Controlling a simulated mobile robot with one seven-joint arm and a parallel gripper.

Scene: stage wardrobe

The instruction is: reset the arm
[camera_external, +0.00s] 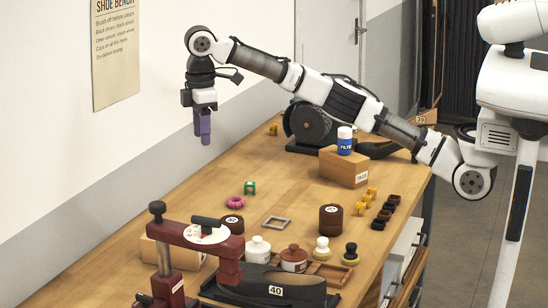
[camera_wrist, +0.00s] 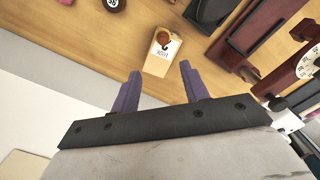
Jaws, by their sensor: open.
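My gripper (camera_external: 203,128) hangs at the upper left in the external view, pointing down, high above the workbench (camera_external: 225,160) near the wall. In the wrist view my gripper (camera_wrist: 160,68) shows two purple fingers spread apart with nothing between them. My arm stretches from the right over the back of the bench. A wooden block with a white label (camera_wrist: 162,52) lies beyond the fingertips in the wrist view, apart from them.
A dark red press (camera_external: 205,240) stands at the bench's front left. A wooden block (camera_external: 343,168) bears a blue-and-white can (camera_external: 345,141). A pink ring (camera_external: 236,202), a green piece (camera_external: 250,187) and a grey frame (camera_external: 277,223) lie mid-bench. Jars (camera_external: 294,259) stand at the front.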

